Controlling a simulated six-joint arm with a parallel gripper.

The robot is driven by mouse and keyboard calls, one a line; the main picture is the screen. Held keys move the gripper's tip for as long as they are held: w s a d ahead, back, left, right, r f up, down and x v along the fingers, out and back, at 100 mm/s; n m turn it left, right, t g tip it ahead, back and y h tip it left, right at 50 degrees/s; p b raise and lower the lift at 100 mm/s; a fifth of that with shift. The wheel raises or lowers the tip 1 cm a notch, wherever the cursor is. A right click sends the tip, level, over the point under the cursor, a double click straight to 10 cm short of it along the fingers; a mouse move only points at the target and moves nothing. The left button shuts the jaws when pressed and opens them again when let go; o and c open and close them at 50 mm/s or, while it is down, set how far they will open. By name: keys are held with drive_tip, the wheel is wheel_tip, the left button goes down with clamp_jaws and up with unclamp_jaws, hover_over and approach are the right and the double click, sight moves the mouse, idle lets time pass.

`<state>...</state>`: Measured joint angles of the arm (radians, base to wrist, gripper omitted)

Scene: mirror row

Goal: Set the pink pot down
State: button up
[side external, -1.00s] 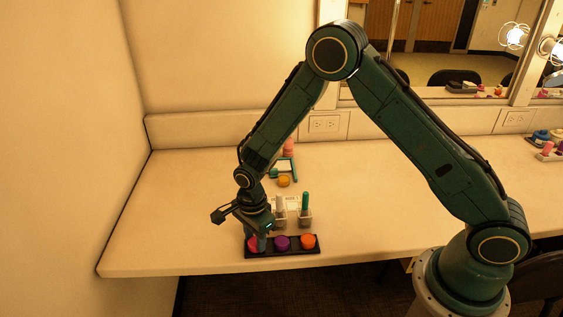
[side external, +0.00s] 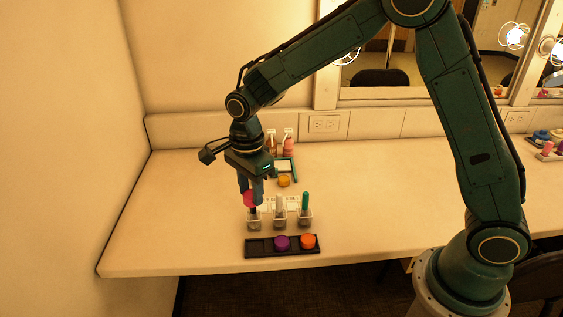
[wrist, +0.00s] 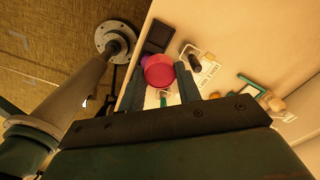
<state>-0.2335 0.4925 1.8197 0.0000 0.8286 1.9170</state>
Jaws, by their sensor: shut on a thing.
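My gripper (side external: 251,186) is shut on the pink pot (side external: 249,199) and holds it above the counter, over the left clear holder. The pink pot (wrist: 159,73) also shows between the fingers in the wrist view. The black tray (side external: 258,247) lies near the counter's front edge. Its left place is bare. A purple pot (side external: 282,242) sits in its middle place and an orange pot (side external: 308,241) in its right place.
Several clear holders stand in a row behind the tray, with a dark-handled (side external: 254,213), a pale (side external: 279,203) and a green-handled (side external: 305,202) tool upright in them. Behind are a yellow pot (side external: 284,181) and pink bottles (side external: 288,146). The left counter is free.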

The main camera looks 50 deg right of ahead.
sight(251, 193)
drive_tip(key=shift+r, duration=2)
drive_tip(key=w+d+m, duration=0.4)
drive_tip(key=w+d, duration=1.2)
drive_tip(key=d, duration=0.4)
drive_tip(key=shift+w+d+m, duration=0.3)
drive_tip(key=shift+w+d, duration=0.05)
drive_tip(key=shift+f, duration=0.25)
wheel_tip(251, 193, down, 20)
drive_tip(key=shift+r, duration=0.15)
